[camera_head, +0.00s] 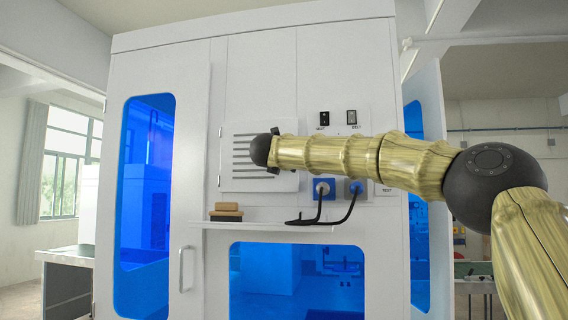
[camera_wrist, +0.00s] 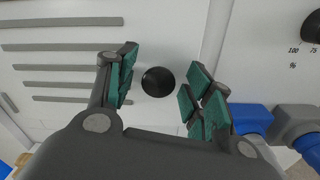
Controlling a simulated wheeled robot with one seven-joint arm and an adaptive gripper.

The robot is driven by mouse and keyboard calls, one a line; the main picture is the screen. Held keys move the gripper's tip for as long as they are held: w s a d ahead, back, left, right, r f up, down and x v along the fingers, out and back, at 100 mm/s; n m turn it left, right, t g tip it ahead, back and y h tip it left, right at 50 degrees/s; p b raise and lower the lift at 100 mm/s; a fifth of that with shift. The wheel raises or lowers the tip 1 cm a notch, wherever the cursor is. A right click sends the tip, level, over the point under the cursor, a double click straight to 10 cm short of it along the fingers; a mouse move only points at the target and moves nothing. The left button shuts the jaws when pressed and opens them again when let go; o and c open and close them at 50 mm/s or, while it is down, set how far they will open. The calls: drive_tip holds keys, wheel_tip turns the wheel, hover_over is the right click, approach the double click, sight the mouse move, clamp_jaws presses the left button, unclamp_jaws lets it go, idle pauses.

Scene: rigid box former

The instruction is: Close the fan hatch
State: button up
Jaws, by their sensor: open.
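The fan hatch (camera_head: 238,185) is a white panel with dark horizontal slots on the front of the white cabinet. In the head view my arm covers its right part, and I cannot tell how far it stands open. In the wrist view the hatch (camera_wrist: 60,55) fills the left and middle, with a round black knob (camera_wrist: 158,81) on it. My gripper (camera_wrist: 162,88) is open, with its green-padded fingers on either side of the knob and visible gaps to it. In the head view my gripper is mostly hidden behind my wrist.
Blue and grey plugs with black cables (camera_head: 322,188) sit right of the hatch, below my arm. A narrow shelf (camera_head: 262,224) juts out below, carrying a wooden-topped brush (camera_head: 226,212). Switches (camera_head: 351,117) sit above my arm. A door handle (camera_head: 185,268) is at lower left.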

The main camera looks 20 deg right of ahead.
drive_tip(key=v, duration=1.1)
drive_tip(key=shift+s+a, duration=0.15)
drive_tip(key=shift+s, duration=0.15)
